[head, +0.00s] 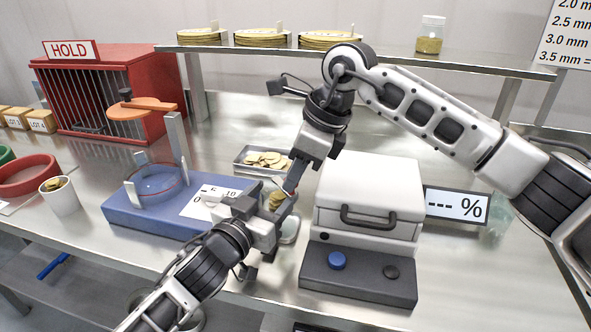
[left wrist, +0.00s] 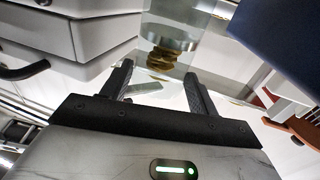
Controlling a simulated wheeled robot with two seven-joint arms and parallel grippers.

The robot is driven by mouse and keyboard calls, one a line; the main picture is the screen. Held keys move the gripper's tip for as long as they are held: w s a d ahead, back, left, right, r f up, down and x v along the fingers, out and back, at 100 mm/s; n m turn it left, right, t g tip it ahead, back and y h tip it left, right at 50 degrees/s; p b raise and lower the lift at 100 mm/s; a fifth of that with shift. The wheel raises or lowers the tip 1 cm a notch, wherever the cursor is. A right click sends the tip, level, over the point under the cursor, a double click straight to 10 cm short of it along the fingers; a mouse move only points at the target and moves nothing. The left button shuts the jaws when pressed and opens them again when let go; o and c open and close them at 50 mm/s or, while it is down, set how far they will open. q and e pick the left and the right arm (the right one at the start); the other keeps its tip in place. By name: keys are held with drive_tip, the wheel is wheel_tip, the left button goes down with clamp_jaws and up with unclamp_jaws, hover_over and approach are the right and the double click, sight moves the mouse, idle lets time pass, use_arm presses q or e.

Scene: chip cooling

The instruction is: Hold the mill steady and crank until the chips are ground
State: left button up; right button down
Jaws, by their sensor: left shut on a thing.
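The mill is a clear upright body with yellow chips (head: 277,200) inside, between the blue device and the white machine. In the left wrist view its clear wall (left wrist: 178,22) and the chips (left wrist: 162,56) show just beyond my fingers. My left gripper (head: 272,222) is shut on the mill from the front left and partly hides it. In the left wrist view the left gripper's fingers (left wrist: 158,82) stand either side of it. My right gripper (head: 290,190) reaches down to the mill's top. The crank is hidden or too small to make out, and I cannot tell the right jaws' state.
A white machine (head: 368,190) stands close right, beside a "--- %" display (head: 456,205). A chip tray (head: 245,170) lies behind. A white cup (head: 62,205) and red HOLD cage (head: 150,75) are at far left.

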drive_tip(key=shift+a+m, duration=0.1)
drive_tip(key=shift+m, duration=0.2)
drive_tip(key=m, duration=0.1)
drive_tip(key=a+m+t, duration=0.1)
drive_tip(key=shift+s+a+m, duration=0.1)
drive_tip(key=shift+s+m, duration=0.2)
drive_tip(key=shift+s, duration=0.05)
drive_tip(key=w+a+m+h, duration=0.2)
drive_tip(key=a+m+h, duration=0.1)
drive_tip(key=m, duration=0.8)
drive_tip(key=w+a+m+h, duration=0.3)
drive_tip(key=a+m+h, duration=0.1)
drive_tip(key=m, duration=0.7)
drive_tip(key=shift+w+t+h, duration=0.15)
drive_tip(key=shift+t+h, duration=0.15)
drive_tip(key=c, duration=1.2)
unclamp_jaws()
drive_tip(key=shift+c, duration=0.2)
